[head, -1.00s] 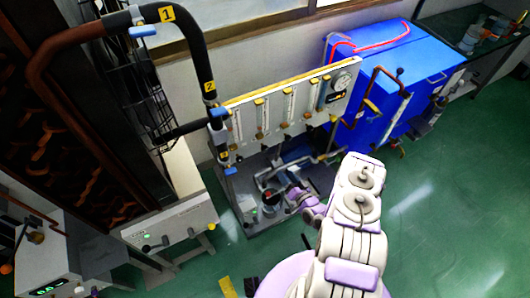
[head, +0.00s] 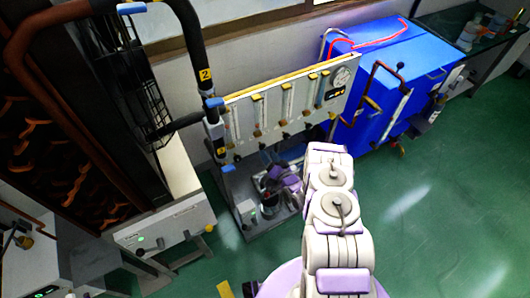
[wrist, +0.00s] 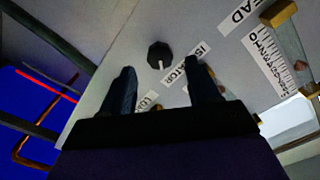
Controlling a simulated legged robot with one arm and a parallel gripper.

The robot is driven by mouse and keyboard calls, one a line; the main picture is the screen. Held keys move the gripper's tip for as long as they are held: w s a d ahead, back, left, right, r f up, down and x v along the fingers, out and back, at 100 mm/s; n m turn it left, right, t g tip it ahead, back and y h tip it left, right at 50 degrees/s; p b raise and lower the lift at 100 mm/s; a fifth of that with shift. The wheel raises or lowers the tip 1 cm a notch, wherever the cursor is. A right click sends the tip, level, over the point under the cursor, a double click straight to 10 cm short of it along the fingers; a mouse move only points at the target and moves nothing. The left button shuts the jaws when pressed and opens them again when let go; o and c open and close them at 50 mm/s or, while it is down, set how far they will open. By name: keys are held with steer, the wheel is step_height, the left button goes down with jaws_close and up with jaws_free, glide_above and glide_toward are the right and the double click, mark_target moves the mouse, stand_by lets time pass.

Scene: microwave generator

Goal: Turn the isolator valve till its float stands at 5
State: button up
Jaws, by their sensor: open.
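In the wrist view, the isolator valve is a black faceted knob (wrist: 160,54) on a pale panel, beside a partly hidden "ISOLATOR" label (wrist: 186,64). My gripper (wrist: 160,76) is open, with its two dark fingers apart. The knob appears between and just beyond the fingertips, with nothing gripped. In the head view, my gripper (head: 285,177) is low in front of the panel (head: 243,92), which carries several upright flow tubes. The isolator knob cannot be made out there. The isolator's float and its reading cannot be told in either view.
A numbered scale (wrist: 268,60) and a brass-coloured fitting (wrist: 279,13) show at the wrist view's upper right. A blue cabinet (head: 400,85) stands right of the panel. A black pipe (head: 190,40) rises at its left. Green floor (head: 440,210) is clear at right.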

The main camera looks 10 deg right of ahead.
mark_target(265, 148)
steer(key=shift+b+x, duration=0.45)
steer(key=shift+x, duration=1.6)
steer(key=shift+d, duration=0.1)
steer(key=c, duration=1)
